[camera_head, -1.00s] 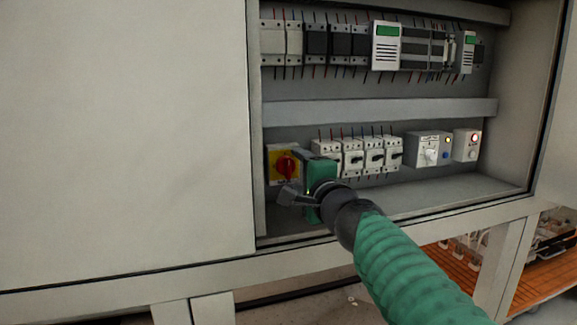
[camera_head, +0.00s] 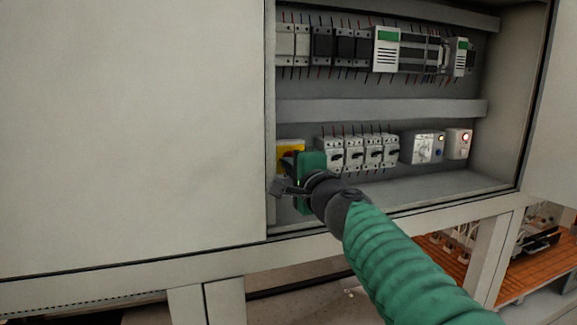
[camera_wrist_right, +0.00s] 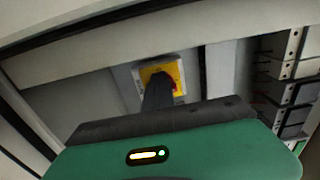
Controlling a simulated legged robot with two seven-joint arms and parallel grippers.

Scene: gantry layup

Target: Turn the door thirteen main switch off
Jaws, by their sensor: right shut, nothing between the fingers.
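The main switch is a red rotary knob on a yellow plate (camera_head: 290,148) at the lower left of the open cabinet. In the head view my right gripper (camera_head: 284,172) is in front of it and hides the knob and most of the plate. In the right wrist view the yellow plate (camera_wrist_right: 174,72) shows with a bit of the red knob (camera_wrist_right: 174,86) beside the dark fingers (camera_wrist_right: 158,92). The fingers are shut with nothing between them and overlap the knob in this view. I cannot tell whether they touch it or how the knob is turned. My left gripper is not in view.
Right of the switch stands a row of white breakers (camera_head: 353,153), then a grey control box (camera_head: 422,147) and a box with a red light (camera_head: 459,143). A closed panel (camera_head: 130,130) borders the opening on the left.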

